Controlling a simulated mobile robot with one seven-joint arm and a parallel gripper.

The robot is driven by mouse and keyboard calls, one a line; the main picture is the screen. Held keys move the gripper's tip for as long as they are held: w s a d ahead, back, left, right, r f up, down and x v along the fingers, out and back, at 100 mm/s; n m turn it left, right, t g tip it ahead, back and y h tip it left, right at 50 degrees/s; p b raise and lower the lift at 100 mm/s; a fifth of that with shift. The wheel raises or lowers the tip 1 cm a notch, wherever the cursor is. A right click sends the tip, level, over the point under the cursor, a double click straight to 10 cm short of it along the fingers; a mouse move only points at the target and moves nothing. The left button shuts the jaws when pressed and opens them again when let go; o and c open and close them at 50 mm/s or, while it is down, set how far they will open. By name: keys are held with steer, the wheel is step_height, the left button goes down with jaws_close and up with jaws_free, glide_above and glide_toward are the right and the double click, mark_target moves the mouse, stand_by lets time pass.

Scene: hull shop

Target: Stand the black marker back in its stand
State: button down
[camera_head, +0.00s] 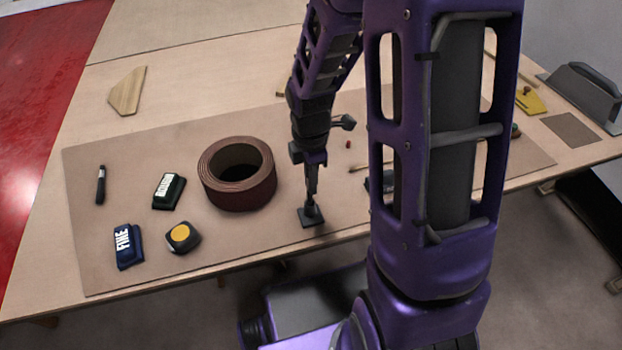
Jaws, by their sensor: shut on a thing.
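My gripper (313,177) points down near the front edge of the brown mat and is shut on a slim dark upright thing, which looks like the black marker (312,197). The fingers hide much of it. Directly below is the small black stand (312,219), with a square base, on the mat. The marker's lower end meets or overlaps the stand in this view; I cannot tell whether it is inside the stand or just above it.
A roll of brown abrasive (262,192) stands left of my gripper. A wooden piece (127,91) lies behind.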

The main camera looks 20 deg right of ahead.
steer(key=shift+f+b, duration=0.4)
steer(key=shift+f, duration=0.6)
stand_by(2.1)
steer(key=c, duration=0.8)
jaws_free()
steer(key=shift+r, duration=0.1)
step_height(320, 180, up, 17)
steer(key=p, duration=0.2)
steer(key=shift+p, duration=0.4)
steer(key=shift+r, duration=0.1)
